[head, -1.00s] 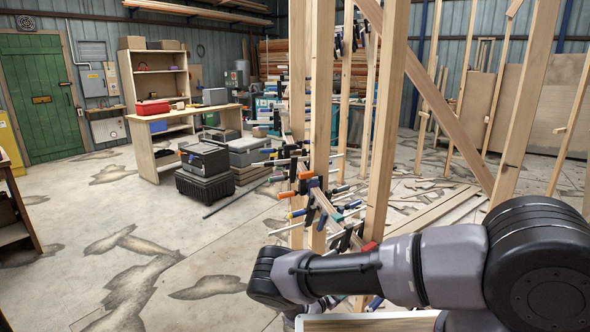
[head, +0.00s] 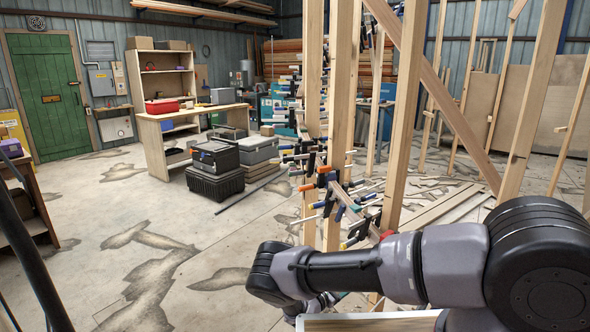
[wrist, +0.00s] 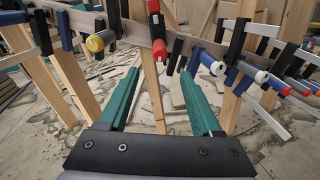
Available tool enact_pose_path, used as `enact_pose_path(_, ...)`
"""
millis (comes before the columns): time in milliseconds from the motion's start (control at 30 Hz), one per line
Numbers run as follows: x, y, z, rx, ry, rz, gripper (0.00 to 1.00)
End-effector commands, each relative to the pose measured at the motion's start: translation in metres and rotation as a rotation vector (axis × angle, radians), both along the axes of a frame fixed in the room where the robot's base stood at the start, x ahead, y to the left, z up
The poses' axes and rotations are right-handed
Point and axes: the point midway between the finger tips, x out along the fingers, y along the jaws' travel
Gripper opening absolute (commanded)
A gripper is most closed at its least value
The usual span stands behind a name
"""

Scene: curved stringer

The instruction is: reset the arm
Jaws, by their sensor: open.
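My gripper (wrist: 158,95) shows in the wrist view as two green fingers spread apart on a dark mount. It is open, with nothing between the fingers. Beyond the fingertips, a curved wooden stringer (wrist: 133,30) runs across upright studs and carries several clamps, among them one with a red handle (wrist: 159,50) and one with a blue handle (wrist: 212,63). In the head view my arm reaches leftward across the lower right, and the gripper itself is hidden there. The clamped stringer (head: 352,206) shows beyond my arm.
Wooden studs (head: 340,120) and a diagonal brace (head: 440,95) stand ahead. Black and grey cases (head: 215,172) sit on the floor near a workbench (head: 155,140) with a red toolbox (head: 161,106). The concrete floor (head: 110,235) at left centre is mostly clear. A green door is at far left.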

Motion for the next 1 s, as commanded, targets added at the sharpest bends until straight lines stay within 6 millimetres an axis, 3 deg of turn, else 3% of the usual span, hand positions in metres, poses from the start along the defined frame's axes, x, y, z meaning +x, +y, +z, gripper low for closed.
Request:
enact_pose_path(367,0.009,-0.001,0.036,0.109,-0.04,-0.126,0.66)
enact_pose_path(567,0.014,-0.003,0.071,0.214,-0.078,-0.243,0.66)
enact_pose_path(767,0.019,-0.008,0.127,0.388,-0.14,-0.427,0.66)
enact_pose_path(1000,0.015,-0.018,0.217,0.665,-0.239,-0.7,0.66)
